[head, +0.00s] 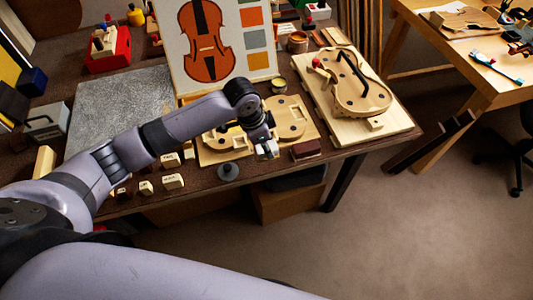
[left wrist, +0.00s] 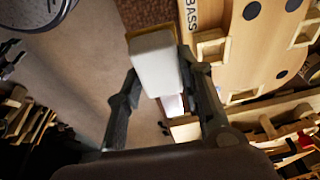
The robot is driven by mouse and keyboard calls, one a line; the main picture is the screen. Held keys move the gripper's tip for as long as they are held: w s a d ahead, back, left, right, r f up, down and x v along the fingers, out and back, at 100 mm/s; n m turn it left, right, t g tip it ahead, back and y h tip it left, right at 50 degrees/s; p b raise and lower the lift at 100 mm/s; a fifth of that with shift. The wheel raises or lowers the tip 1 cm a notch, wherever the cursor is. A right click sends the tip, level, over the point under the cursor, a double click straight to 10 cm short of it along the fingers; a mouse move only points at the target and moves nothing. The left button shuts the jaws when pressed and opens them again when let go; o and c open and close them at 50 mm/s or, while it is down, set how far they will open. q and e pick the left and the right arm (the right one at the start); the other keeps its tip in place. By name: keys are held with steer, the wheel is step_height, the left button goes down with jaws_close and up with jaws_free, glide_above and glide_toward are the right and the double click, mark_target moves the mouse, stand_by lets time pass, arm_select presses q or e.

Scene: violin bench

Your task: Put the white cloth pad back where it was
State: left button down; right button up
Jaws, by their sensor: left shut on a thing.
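The white cloth pad (left wrist: 157,62) is a pale, block-like piece between the two fingers of my left gripper (left wrist: 160,76) in the left wrist view. The fingers are shut on its sides. In the head view, my left gripper (head: 263,142) is over the front part of the bench, and a small white part of the pad (head: 267,151) shows at its tip. The gripper hides most of the pad there. I cannot tell whether the pad touches anything below it. My right gripper is not in view.
A dark red block (head: 306,150) lies right of my left gripper. A light wooden holed board (head: 291,117) lies behind it. A violin body (head: 357,88) lies farther right.

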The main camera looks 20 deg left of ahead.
mark_target(256, 151)
arm_select(q)
steer(key=shift+f, duration=2.65)
steer(key=shift+f, duration=0.15)
steer(key=c, duration=1.1)
jaws_free()
steer(key=v, duration=1.2)
steer(key=shift+r, duration=0.2)
